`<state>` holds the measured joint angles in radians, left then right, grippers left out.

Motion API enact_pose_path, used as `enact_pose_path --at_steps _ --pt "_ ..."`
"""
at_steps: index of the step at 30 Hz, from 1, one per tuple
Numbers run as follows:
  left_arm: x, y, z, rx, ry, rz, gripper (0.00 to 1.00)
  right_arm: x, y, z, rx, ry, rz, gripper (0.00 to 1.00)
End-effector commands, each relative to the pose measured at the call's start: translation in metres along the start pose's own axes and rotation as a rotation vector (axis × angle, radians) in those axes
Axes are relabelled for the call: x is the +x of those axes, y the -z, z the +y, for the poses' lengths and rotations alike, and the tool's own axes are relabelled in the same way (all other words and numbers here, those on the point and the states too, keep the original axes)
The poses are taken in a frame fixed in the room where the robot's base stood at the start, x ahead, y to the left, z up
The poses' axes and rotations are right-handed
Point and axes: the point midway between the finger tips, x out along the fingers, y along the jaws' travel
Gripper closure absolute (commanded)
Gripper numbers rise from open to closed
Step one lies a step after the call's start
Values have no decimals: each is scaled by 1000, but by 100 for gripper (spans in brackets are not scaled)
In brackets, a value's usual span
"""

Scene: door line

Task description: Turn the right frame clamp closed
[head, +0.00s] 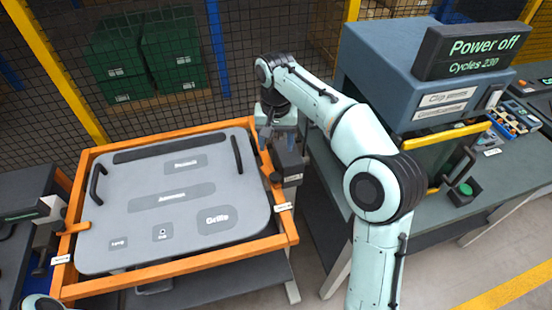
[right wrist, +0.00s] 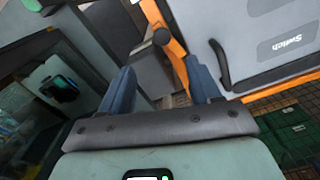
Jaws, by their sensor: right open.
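The grey door panel (head: 165,225) lies in an orange frame (head: 225,252). The right frame clamp (head: 276,178) is on the frame's right side, by a dark block, partly covered by my right gripper and arm. In the right wrist view, an orange bar with a dark round pivot (right wrist: 162,36) lies beyond my fingers; it looks like this clamp. My right gripper (head: 277,140) is above the frame's right rail. Its two blue fingers (right wrist: 160,68) are apart with nothing held between them. Whether they touch the clamp is unclear. My left gripper is out of view.
The left clamp (head: 76,228) is on the frame's left side. A bench with a blue-grey machine (head: 400,75) and its "Power off" display (head: 478,47) stands right of the frame. A mesh fence (head: 240,45) with green crates (head: 172,45) is behind. Bare floor shows between frame and bench.

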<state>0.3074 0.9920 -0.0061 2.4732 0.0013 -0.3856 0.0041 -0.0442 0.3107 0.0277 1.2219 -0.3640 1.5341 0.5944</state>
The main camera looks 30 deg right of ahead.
Motion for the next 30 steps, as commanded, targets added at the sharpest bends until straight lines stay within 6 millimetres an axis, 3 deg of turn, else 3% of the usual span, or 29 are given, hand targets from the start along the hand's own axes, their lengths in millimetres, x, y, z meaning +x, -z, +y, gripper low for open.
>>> enact_pose_path --at_steps 6,12,17,30 --pt "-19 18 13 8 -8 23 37 -6 6 0 484 3 3 37" --pt "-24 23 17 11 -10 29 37 -3 7 1 716 4 2 37" --pt "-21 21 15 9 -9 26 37 11 6 1 742 0 0 37" --pt "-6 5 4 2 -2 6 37 100 5 2 740 -3 -3 37"
